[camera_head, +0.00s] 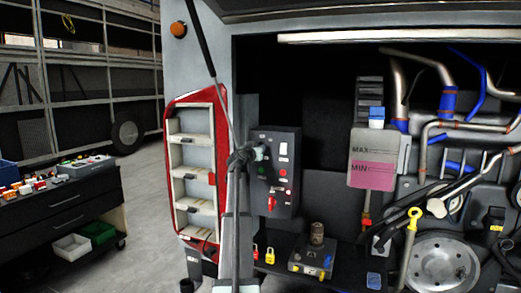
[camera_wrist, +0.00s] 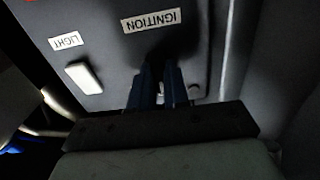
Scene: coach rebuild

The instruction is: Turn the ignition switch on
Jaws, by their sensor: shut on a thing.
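The dark control panel (camera_head: 292,200) stands in the engine bay, left of the engine. My gripper (camera_head: 258,153) reaches its upper left part from the left. In the wrist view the panel appears upside down, with an IGNITION label (camera_wrist: 151,20) just past my fingertips (camera_wrist: 162,72). The fingers are close together and shut on the ignition switch beside that label. The switch itself is hidden between the fingers and in shadow, so I cannot tell its position.
A white light switch (camera_wrist: 84,77) with a LIGHT label (camera_wrist: 67,41) sits beside the fingers. A red knob (camera_head: 271,202) is lower on the panel. A red-framed locker (camera_head: 221,170) stands left. A pink-filled tank (camera_head: 373,160) and engine pipes are right.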

